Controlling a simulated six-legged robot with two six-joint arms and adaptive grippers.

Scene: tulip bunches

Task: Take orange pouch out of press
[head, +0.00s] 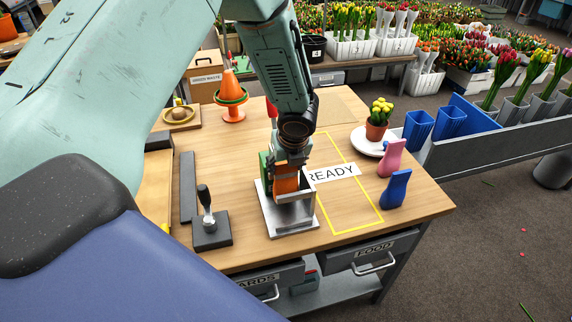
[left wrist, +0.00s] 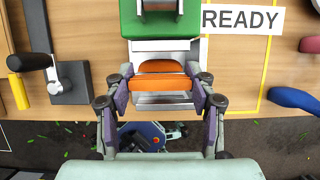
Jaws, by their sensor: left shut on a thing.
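The press (head: 290,222) stands near the table's front edge. It has a silver base and a green block, which also shows in the left wrist view (left wrist: 160,24). The orange pouch (head: 286,184) is at the press, below my left gripper (head: 290,163). In the left wrist view the orange pouch (left wrist: 162,83) lies crosswise between the two fingers of my left gripper (left wrist: 161,90), over the silver part of the press. My left gripper is shut on it. The gripper hides part of the press in the head view. My right gripper is not in view.
A yellow-outlined area with a READY sign (head: 331,173) is right of the press. A black-handled tool (head: 211,230) is left of the press.

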